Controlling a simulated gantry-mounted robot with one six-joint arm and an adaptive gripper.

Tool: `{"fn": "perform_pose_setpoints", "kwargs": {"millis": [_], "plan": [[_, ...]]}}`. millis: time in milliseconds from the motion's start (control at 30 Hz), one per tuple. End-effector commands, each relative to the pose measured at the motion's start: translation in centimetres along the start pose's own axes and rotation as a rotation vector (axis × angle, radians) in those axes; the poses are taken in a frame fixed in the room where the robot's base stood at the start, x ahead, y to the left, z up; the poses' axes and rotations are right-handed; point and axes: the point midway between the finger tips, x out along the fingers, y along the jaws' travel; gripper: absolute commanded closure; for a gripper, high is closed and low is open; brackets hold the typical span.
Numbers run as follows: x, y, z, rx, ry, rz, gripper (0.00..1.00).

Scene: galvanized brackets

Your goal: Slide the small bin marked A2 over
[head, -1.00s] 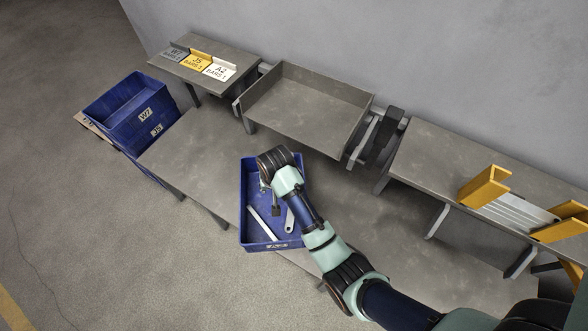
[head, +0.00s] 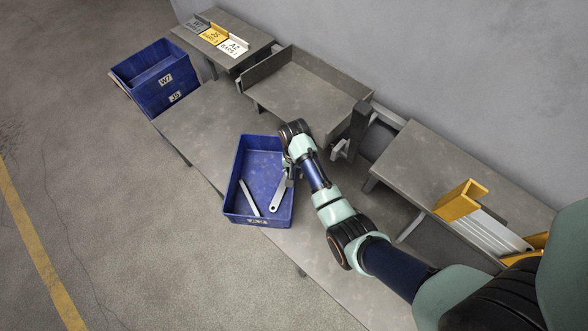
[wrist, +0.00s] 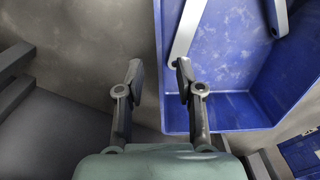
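The small blue bin (head: 262,168) stands on the grey bench in the middle of the head view. Its front label is too small to read surely. A plain grey metal strip (head: 249,198) and a bracket with a hole (head: 279,194) lie in it. My gripper (head: 289,178) is at the bin's right wall. In the wrist view my gripper (wrist: 157,78) is open, one finger over the bin's inside and the other outside. The bin's wall (wrist: 159,50) runs between them; contact cannot be told.
Two stacked blue bins marked W7 (head: 165,79) and J5 (head: 175,97) stand at the bench's far left end. Name cards, including a white A2 card (head: 234,47), lie on a back shelf. A raised grey tray (head: 305,90) is behind the bin. The bench left of it is clear.

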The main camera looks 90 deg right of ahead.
Motion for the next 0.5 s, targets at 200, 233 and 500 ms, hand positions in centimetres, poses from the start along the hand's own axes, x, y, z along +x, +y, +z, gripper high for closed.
{"fn": "perform_pose_setpoints", "kwargs": {"millis": [200, 233, 500], "plan": [[5.1, 0.0, 0.1, -0.001, -0.001, 0.001, 0.64], [5.7, 0.0, 0.1, -0.001, -0.002, 0.001, 0.64], [9.3, 0.0, 0.1, -0.001, -0.001, 0.001, 0.64]]}}
